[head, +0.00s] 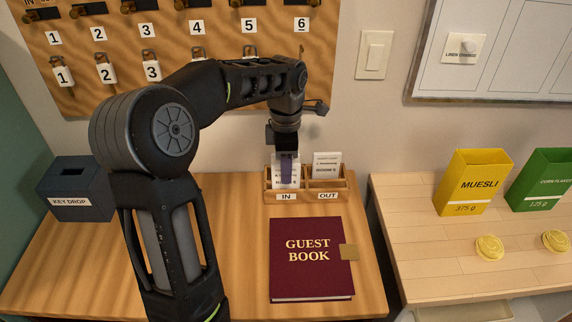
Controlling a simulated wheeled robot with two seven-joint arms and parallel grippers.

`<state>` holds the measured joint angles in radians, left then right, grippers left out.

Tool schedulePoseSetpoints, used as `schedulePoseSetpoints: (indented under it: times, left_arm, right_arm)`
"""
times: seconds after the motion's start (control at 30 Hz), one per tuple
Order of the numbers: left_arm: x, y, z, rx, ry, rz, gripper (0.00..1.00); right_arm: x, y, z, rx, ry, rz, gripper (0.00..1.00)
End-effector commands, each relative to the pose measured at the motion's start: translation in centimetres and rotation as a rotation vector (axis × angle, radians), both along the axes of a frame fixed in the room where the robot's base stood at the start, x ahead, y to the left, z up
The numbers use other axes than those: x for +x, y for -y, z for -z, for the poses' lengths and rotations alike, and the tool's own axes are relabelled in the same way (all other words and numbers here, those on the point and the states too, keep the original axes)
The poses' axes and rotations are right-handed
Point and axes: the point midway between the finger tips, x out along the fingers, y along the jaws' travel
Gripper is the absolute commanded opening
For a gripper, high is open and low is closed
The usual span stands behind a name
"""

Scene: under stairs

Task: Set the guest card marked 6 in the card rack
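The wooden card rack (309,197) stands at the back of the desk, with compartments labelled IN and OUT. A white guest card (277,180) stands upright in or just over the IN compartment; its number is hidden or too small to read. My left gripper (287,168) points down onto this card, and its purple finger covers the card's middle. The far finger is hidden, so I cannot tell whether it grips the card. Another white card (327,161) stands in the OUT compartment. My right gripper is not in view.
A maroon guest book (311,262) lies in front of the rack. A blue key drop box (75,190) stands at the left. A numbered key board (180,40) hangs behind my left arm. A side table (420,225) at right holds a muesli box (474,184) and a green box (543,180).

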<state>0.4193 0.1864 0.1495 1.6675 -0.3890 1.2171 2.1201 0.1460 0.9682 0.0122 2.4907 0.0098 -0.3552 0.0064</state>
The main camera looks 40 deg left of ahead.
Motion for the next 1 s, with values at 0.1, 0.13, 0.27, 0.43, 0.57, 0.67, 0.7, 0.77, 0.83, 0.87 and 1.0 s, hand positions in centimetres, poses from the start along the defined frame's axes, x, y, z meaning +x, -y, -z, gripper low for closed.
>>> schedulePoseSetpoints:
  times: [0.1, 0.13, 0.27, 0.43, 0.57, 0.67, 0.7, 0.77, 0.83, 0.87, 1.0]
  left_arm:
    - [0.0, 0.0, -0.4, 0.000, 0.000, 0.000, 0.32]
    - [0.0, 0.0, -0.5, 0.001, 0.001, 0.000, 0.32]
    - [0.1, 0.0, -1.7, 0.002, 0.004, 0.000, 0.32]
    - [0.1, 0.0, -4.7, 0.002, 0.004, 0.000, 0.32]
    - [0.1, 0.0, -8.9, 0.001, 0.003, 0.001, 0.32]
    - [0.1, 0.1, -10.6, 0.000, 0.001, 0.003, 0.32]
    - [0.1, 0.2, -10.5, 0.001, 0.001, 0.005, 0.32]
    - [0.1, 0.2, -11.0, 0.001, 0.000, 0.004, 0.32]
    - [0.1, 0.2, -11.4, 0.000, 0.000, 0.004, 0.32]
    - [0.1, 0.2, -11.6, 0.000, 0.000, 0.005, 0.32]
    - [0.1, 0.1, -12.2, 0.001, 0.001, 0.003, 0.32]
  right_arm:
    - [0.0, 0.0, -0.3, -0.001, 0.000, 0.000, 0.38]
    - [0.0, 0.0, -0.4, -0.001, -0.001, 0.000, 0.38]
    - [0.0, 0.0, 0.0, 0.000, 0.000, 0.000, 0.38]
    - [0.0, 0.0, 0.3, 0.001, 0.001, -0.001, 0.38]
    - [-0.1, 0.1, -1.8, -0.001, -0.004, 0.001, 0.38]
    - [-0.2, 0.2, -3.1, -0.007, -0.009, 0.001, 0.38]
    - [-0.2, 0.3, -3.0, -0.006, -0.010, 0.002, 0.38]
    - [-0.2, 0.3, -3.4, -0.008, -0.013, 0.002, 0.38]
    - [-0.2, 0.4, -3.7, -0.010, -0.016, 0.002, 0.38]
    - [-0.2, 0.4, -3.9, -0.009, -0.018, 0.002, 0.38]
    - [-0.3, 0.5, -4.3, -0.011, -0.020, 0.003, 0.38]
